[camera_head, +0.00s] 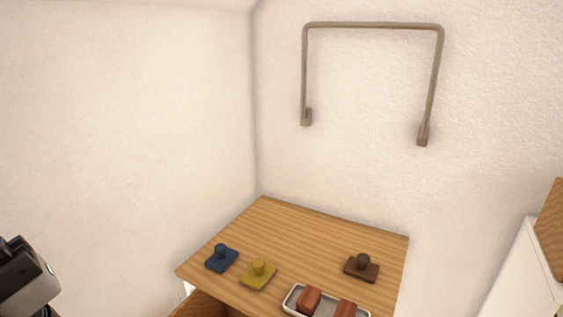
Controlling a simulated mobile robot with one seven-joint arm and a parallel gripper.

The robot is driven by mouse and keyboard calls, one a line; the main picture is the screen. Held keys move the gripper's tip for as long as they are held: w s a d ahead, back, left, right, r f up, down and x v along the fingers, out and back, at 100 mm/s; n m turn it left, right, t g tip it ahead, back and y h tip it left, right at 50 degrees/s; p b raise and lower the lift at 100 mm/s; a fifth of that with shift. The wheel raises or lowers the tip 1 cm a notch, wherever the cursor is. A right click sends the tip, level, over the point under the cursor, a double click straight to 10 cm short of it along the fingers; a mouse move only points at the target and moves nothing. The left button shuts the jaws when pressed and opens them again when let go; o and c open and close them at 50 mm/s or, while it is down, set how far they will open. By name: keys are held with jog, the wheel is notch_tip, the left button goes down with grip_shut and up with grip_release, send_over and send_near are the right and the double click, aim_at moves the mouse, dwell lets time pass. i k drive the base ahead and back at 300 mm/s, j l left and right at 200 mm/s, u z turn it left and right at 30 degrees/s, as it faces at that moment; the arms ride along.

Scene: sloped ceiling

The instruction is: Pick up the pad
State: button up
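Several flat pieces with a round knob on top lie on the wooden table (310,235). A blue one (221,259) is at the left, a yellow-green one (258,275) is just right of it, and a dark brown one (361,268) is at the right. I cannot tell which of them is the pad. A black and grey part of my arm shows at the lower left edge, apart from the table. No gripper fingers are seen.
A light tray (293,299) with reddish-brown blocks (309,300) sits at the table's near side, cut off by the frame. Walls close in behind and left. A metal rail (372,26) is on the back wall. A white panel (522,275) stands right. The table's back middle is clear.

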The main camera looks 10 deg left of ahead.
aim_at(260, 272)
jog(key=i+l, duration=0.2)
jog(key=i+l+u, duration=0.15)
jog(key=l, duration=0.3)
jog(key=i+l, duration=0.2)
jog(key=i+l+u, duration=0.1)
jog(key=l, duration=0.35)
jog(key=i, duration=0.1)
